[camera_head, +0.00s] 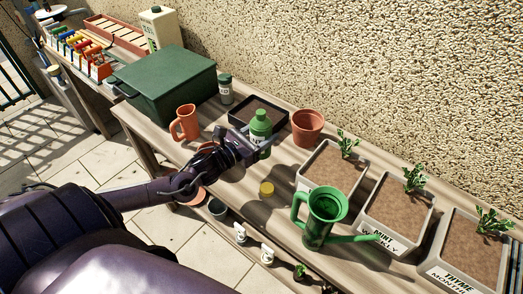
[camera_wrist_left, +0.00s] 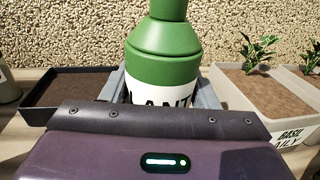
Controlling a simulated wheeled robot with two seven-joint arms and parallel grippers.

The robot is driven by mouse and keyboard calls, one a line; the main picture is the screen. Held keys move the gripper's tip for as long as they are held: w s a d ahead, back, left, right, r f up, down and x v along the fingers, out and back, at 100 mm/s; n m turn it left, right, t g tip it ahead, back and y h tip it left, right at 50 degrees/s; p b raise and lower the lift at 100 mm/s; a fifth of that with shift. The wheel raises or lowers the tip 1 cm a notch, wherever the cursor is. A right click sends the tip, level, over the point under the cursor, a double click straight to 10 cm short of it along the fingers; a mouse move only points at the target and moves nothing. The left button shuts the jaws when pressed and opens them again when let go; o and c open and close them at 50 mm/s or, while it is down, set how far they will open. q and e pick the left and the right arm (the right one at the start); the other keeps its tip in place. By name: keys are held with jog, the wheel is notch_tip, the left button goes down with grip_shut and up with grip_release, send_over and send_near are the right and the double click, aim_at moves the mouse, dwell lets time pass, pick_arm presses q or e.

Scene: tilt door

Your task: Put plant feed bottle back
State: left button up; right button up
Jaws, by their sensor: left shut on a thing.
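The plant feed bottle (camera_head: 261,124) is green with a green cap and a white label. It stands upright near the middle of the wooden bench, in front of a dark soil tray. My left gripper (camera_head: 252,146) is shut on it, with a grey finger on each side of its body. In the left wrist view the bottle (camera_wrist_left: 165,62) rises between the fingers (camera_wrist_left: 165,92), and its label is partly hidden by the gripper body. The bottle's base is hidden, so I cannot tell whether it touches the bench. My right gripper is not in view.
The dark tray (camera_head: 237,111) is close behind the bottle. A terracotta pot (camera_head: 308,127), a green watering can (camera_head: 320,219) and planters with seedlings are to the right. A yellow lid (camera_head: 266,188) lies in front. An orange mug (camera_head: 186,122) and green box (camera_head: 168,88) are left.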

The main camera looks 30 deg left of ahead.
pick_arm(q)
notch_tip(320, 180, down, 3)
jog(key=shift+f, duration=0.1)
notch_tip(320, 180, down, 3)
jog(key=shift+f, duration=0.45)
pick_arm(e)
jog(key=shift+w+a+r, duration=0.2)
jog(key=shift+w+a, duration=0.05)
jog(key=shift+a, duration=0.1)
pick_arm(q)
jog(key=shift+f, duration=0.1)
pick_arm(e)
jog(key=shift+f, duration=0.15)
pick_arm(q)
jog(key=o, duration=1.3)
jog(key=shift+c, duration=0.2)
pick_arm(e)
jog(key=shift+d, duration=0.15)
